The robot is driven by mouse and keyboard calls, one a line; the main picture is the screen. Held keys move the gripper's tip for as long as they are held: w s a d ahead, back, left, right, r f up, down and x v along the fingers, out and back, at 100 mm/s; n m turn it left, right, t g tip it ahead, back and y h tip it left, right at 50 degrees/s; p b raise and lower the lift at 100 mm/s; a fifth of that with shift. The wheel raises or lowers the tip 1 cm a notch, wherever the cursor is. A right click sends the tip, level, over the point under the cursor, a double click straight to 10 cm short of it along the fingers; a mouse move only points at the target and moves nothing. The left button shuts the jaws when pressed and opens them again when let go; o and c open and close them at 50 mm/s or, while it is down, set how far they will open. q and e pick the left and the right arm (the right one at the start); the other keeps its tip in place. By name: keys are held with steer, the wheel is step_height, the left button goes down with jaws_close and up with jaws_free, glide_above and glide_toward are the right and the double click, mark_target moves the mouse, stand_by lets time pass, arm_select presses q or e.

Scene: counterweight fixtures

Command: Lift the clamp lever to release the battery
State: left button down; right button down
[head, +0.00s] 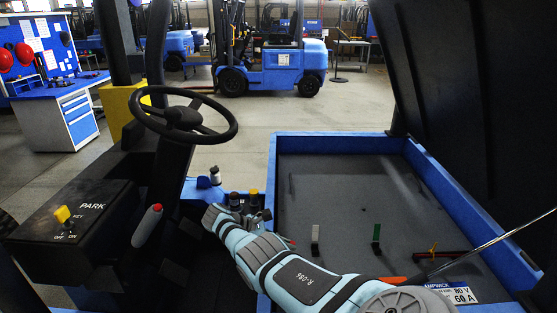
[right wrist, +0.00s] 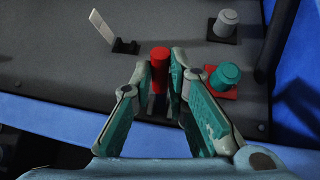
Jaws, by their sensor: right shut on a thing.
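My right gripper (right wrist: 160,72) is shut on an upright red handle (right wrist: 160,64), seen in the right wrist view with one finger on each side of it. I take this handle to be the clamp lever; its lower end is partly hidden between the fingers. In the head view my right arm reaches from the lower right towards the console, and it hides the handle and most of the gripper. The battery's grey top (head: 345,195) lies inside a blue-walled compartment (head: 272,165). My left gripper is not in view.
Beside the gripper stand a teal post (right wrist: 226,75) on a red base and a grey post (right wrist: 226,20) on a dark base. A white upright tab (right wrist: 102,27) is to the left.

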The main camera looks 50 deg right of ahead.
steer(key=shift+w, duration=0.1)
steer(key=c, duration=1.6)
jaws_free()
steer(key=shift+w, duration=0.1)
steer(key=shift+o, duration=0.2)
steer(key=shift+a, duration=0.15)
